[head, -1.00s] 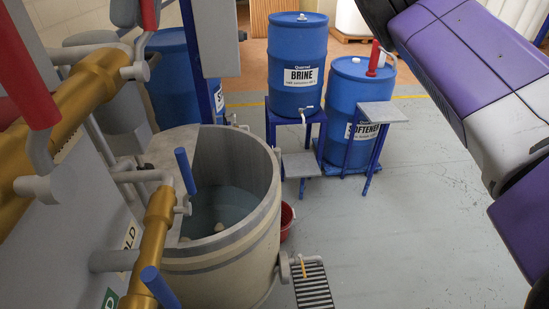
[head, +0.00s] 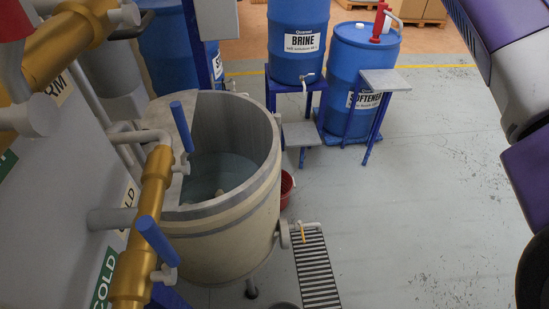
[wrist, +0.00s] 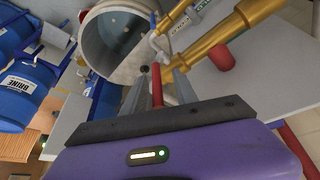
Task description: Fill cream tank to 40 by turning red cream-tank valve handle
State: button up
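The cream tank (head: 235,235) is the round, open vat left of centre in the head view, with pale bluish liquid and small lumps inside. Its mouth also shows at the top of the wrist view (wrist: 98,42). A red handle (head: 14,22) on the gold pipe is cut off at the top left of the head view. In the wrist view, a slim red handle (wrist: 157,86) stands between the two grey fingers of my gripper (wrist: 155,88), with gaps on both sides. The fingers look open. A second, thicker red handle (wrist: 221,58) lies to the right. No level reading is visible.
Gold pipes (head: 150,205) with blue handles (head: 155,240) run beside the tank. Blue brine (head: 297,42) and softener (head: 360,72) barrels stand behind it. A red bucket (head: 287,186) and floor grate (head: 316,265) lie to its right. The floor farther right is clear.

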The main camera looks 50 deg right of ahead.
jog(key=shift+r, duration=0.1)
jog(key=p+v, duration=0.6)
jog(key=v, duration=0.1)
jog(key=shift+r, duration=0.3)
jog(key=shift+s, duration=0.15)
jog(key=p+v, duration=0.3)
jog(key=v, duration=0.4)
jog(key=shift+s+r+p, duration=0.15)
jog(key=shift+r+p, duration=0.2)
jog(key=shift+d, duration=0.15)
